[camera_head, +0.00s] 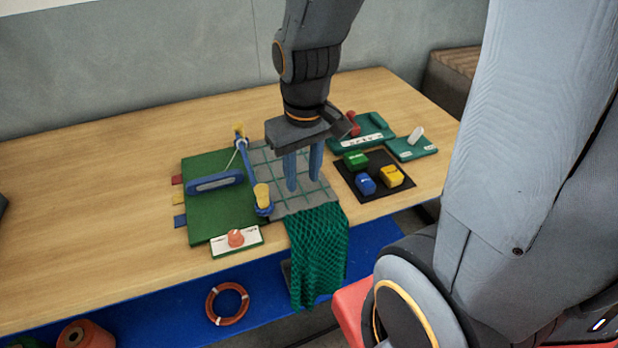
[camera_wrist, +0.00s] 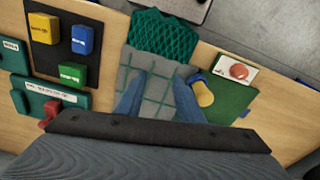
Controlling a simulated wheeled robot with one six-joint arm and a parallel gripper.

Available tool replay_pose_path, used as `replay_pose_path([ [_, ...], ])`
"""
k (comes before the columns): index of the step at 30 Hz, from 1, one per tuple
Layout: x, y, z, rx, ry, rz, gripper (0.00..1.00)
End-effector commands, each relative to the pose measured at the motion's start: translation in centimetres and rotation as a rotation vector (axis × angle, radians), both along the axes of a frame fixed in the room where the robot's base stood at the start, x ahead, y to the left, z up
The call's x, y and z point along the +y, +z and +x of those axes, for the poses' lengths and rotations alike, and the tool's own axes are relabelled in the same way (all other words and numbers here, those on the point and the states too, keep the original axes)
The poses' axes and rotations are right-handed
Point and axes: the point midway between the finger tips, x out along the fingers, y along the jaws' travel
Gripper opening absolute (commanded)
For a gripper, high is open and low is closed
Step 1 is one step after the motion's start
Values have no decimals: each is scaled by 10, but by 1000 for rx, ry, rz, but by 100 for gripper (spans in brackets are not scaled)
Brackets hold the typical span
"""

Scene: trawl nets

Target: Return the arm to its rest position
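My gripper (camera_head: 303,183) points down over the grey gridded mat (camera_head: 272,176) on the wooden table. Its two blue fingers stand apart with nothing between them. In the wrist view the gripper (camera_wrist: 160,80) also shows a clear gap, with the grid mat (camera_wrist: 155,95) beneath. My arm reaches out over the table from the upper middle of the head view. I cannot tell the exact height of the fingertips above the mat.
A green net (camera_head: 318,250) hangs off the front edge. Left is a green board (camera_head: 205,215) with a blue frame and yellow-topped posts (camera_head: 262,196). Right, green, blue and yellow blocks sit on a black mat (camera_head: 372,204), near a red lever (camera_head: 353,124). Bare table lies far left.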

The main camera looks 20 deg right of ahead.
Motion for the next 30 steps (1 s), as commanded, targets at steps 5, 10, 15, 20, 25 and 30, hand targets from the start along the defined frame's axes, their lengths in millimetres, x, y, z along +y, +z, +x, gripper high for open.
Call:
replay_pose_path([
  [5, -9, -6, -17, -8, -137, 10, 34],
  [10, -9, -7, -17, -8, -143, 10, 34],
  [15, -9, -7, -17, -8, -141, 10, 34],
  [20, -9, -6, -17, -8, -140, 10, 34],
  [25, -9, -6, -17, -8, -140, 10, 34],
  [30, -9, -6, -17, -8, -140, 10, 34],
])
